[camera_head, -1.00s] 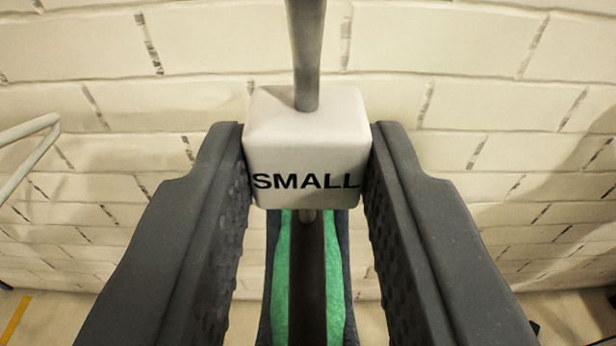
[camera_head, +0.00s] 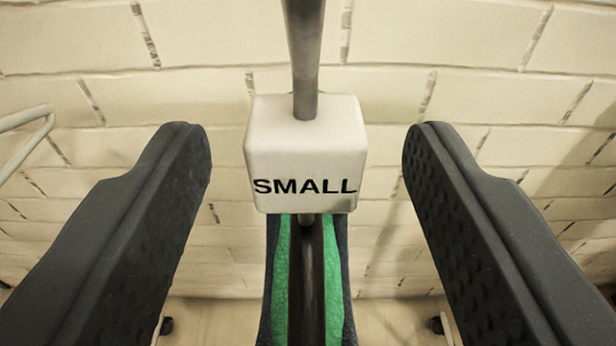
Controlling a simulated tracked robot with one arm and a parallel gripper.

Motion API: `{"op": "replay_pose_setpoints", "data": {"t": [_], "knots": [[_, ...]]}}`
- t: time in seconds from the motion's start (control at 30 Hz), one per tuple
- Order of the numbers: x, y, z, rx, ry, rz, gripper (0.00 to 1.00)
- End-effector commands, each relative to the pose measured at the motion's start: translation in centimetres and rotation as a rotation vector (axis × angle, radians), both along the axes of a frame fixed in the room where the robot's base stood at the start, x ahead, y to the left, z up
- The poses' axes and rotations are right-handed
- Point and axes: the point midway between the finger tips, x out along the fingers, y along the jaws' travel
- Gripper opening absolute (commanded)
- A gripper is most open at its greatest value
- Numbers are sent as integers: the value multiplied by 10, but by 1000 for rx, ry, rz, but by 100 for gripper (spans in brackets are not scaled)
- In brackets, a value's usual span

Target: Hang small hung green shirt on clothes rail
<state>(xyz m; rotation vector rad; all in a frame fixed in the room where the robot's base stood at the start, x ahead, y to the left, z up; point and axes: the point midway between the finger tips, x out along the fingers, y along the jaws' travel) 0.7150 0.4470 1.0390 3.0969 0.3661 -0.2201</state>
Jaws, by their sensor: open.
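A white block marked SMALL (camera_head: 305,150) sits on the hanger's grey metal stem (camera_head: 304,45), midway between the fingers of my gripper (camera_head: 305,165). The gripper is open, with a clear gap on each side of the block. Below the block the green shirt (camera_head: 281,285) hangs with dark strips along its sides and a dark hanger bar (camera_head: 312,285) down its middle. The top of the hanger's hook is out of view, and I cannot see the clothes rail over the shirt.
A pale brick wall (camera_head: 480,60) stands behind the shirt. A pale metal tube frame (camera_head: 30,125) shows at the left edge. Small dark wheels (camera_head: 166,325) show low down on the floor (camera_head: 215,318).

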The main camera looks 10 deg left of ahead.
Motion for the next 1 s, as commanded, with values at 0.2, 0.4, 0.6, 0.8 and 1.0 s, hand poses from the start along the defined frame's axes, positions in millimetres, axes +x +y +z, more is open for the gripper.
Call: {"op": "replay_pose_setpoints", "data": {"t": [0.2, 0.4, 0.6, 0.8, 1.0], "knots": [[-19, -3, 6, 0, -4, 3, 52], [-48, -11, 9, 0, -3, 1, 52], [-81, -19, 12, -2, -1, 1, 52], [-111, -25, 17, 0, -1, 3, 52], [-127, -31, 18, -2, 0, 0, 52]]}}
